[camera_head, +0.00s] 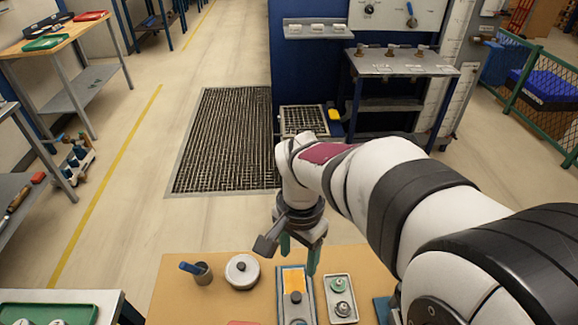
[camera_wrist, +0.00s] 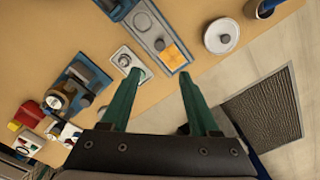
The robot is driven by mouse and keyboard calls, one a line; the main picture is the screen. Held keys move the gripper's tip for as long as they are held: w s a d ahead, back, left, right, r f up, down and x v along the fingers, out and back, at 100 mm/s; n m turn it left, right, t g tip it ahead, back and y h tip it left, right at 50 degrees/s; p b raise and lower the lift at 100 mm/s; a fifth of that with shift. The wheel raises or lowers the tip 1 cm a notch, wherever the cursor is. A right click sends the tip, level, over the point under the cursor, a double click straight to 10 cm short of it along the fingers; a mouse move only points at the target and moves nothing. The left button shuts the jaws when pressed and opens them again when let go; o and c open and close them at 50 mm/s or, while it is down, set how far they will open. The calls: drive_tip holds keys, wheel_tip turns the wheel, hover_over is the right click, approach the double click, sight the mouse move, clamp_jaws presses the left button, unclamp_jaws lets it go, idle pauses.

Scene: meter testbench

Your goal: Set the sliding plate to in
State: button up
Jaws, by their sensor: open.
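A long blue-grey fixture (camera_head: 283,312) lies on the tan tabletop below my gripper in the head view. An orange sliding plate (camera_head: 294,279) sits at its far end, with a dark knob (camera_head: 295,297) at its near edge. In the wrist view the orange plate (camera_wrist: 174,56) and dark knob (camera_wrist: 160,44) show beyond the fingertips, on the fixture (camera_wrist: 183,68). My gripper (camera_head: 299,258) has green fingers and hangs above the fixture's far end. In the wrist view my gripper (camera_wrist: 159,75) is open and empty, its fingers wide apart and not visibly touching the plate.
A light tray (camera_head: 351,318) with a green knob and a metal knob stands right of the fixture. A round white lidded pot (camera_head: 242,271) and a cup with a blue handle (camera_head: 202,273) stand left. More devices (camera_wrist: 77,85) lie at left in the wrist view.

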drive_tip(key=g+y, duration=0.3)
approach(297, 295)
drive_tip(key=x, duration=0.8)
drive_tip(key=shift+s+a+f, duration=0.15)
drive_tip(key=shift+f, duration=0.15)
clamp_jaws()
idle(0.9)
